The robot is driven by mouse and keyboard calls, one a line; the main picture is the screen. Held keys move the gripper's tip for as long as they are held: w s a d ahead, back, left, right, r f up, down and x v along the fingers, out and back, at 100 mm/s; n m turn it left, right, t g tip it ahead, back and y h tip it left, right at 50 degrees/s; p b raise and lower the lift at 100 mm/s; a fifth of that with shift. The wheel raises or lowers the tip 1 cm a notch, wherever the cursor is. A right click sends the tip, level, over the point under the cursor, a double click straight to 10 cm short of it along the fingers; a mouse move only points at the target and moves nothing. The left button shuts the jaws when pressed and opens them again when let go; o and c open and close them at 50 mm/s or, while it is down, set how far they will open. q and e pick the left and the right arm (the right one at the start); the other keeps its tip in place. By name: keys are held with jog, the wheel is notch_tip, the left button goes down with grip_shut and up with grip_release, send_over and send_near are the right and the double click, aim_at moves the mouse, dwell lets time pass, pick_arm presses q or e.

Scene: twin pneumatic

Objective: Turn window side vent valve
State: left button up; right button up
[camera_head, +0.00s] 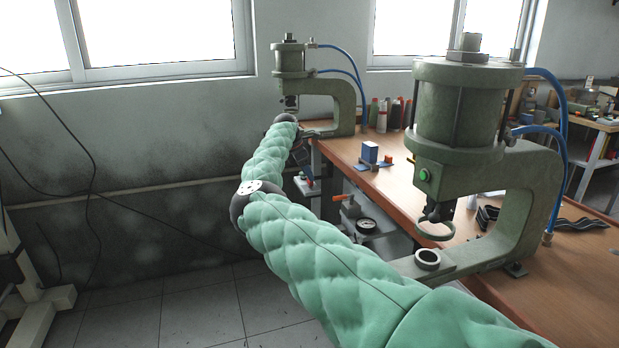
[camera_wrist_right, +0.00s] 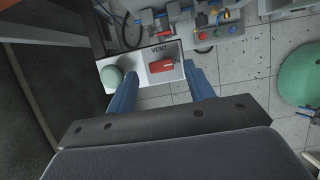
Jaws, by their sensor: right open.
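The window-side vent valve shows in the right wrist view as a red handle (camera_wrist_right: 161,66) on a white panel (camera_wrist_right: 150,80) marked VENT. A pale green round knob (camera_wrist_right: 112,76) is on the same panel, left of the handle. My right gripper (camera_wrist_right: 158,78) is open, its two blue fingers on either side of the red handle, with nothing seen between them being gripped. I cannot tell how far the fingertips are from the handle. In the head view the right gripper (camera_head: 301,155) is a small dark shape beside the table's far end, above the small window-side panel (camera_head: 306,187). My left gripper is not seen.
The far green press (camera_head: 290,62) stands by the window and the near press (camera_head: 460,110) stands on the wooden table (camera_head: 400,185). A nearer orange lever (camera_head: 343,198) and gauge (camera_head: 366,225) sit below the table edge.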

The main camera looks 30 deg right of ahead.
aim_at(310, 184)
jog(key=shift+x, duration=1.45)
jog(key=shift+a, duration=0.15)
jog(key=c, duration=1)
